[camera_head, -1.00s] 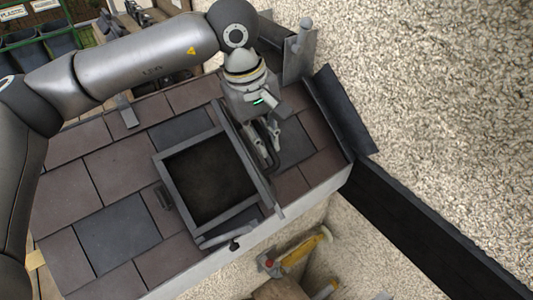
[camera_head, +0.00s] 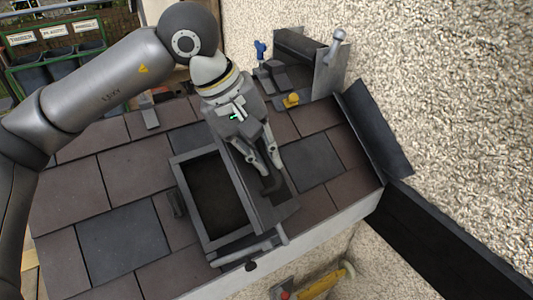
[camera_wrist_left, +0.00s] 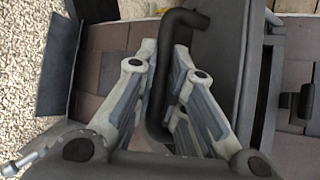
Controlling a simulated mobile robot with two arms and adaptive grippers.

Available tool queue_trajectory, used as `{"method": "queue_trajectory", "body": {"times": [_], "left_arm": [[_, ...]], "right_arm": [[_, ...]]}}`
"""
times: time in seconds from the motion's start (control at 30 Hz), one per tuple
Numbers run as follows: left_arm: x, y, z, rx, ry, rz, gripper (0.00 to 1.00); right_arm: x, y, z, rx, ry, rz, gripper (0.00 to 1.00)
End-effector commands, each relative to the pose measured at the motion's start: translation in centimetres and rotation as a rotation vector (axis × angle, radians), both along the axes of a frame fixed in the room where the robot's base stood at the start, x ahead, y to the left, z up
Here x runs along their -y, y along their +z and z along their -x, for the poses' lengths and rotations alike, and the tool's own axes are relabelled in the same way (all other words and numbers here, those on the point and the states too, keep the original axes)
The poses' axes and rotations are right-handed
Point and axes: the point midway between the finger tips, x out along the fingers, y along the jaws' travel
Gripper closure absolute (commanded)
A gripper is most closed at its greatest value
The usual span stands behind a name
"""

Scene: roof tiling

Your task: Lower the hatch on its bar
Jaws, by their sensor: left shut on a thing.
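The roof hatch has a grey frame (camera_head: 189,212) around a dark opening (camera_head: 212,195). Its grey lid (camera_head: 243,181) stands raised and tilted along the right side of the opening, its outer face partly visible. A dark bent bar (camera_head: 271,184) sits on the lid; it also shows in the left wrist view (camera_wrist_left: 158,100). My left gripper (camera_head: 271,166) is shut on this bar, with a finger on either side of it in the wrist view (camera_wrist_left: 163,52). A light grey arm (camera_head: 245,248) with a dark knob (camera_head: 250,267) lies at the front of the frame. My right gripper is not in view.
Brown and dark slates (camera_head: 125,235) surround the hatch. A dark block (camera_head: 175,203) sits left of the frame. A metal upright (camera_head: 327,72), a yellow item (camera_head: 291,100) and a blue-topped item (camera_head: 261,50) stand behind. A pebbled wall (camera_head: 450,90) borders the right.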

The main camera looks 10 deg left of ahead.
Motion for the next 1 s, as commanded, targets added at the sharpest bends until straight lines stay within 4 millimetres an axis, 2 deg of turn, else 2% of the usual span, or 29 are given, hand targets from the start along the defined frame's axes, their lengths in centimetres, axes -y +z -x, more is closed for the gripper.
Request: {"method": "queue_trajectory", "body": {"times": [0.23,0.27,0.33,0.67,0.87,1.0], "left_arm": [[0.0,0.2,-0.1,0.003,0.002,0.003,1.00],[0.0,0.2,-0.1,0.003,0.002,0.003,0.86],[0.0,0.2,-0.1,0.002,0.002,0.002,0.79],[0.0,0.3,0.0,0.002,0.002,0.001,0.79],[-1.0,2.6,0.3,0.007,0.003,0.003,0.79],[-2.2,5.5,0.8,0.007,0.003,0.004,0.79]], "right_arm": [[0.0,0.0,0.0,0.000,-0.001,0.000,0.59],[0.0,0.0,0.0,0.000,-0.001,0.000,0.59],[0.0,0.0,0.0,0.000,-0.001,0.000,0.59],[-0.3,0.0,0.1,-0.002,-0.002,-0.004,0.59],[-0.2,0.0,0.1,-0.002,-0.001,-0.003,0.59],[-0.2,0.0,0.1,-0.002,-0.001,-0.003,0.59]]}}
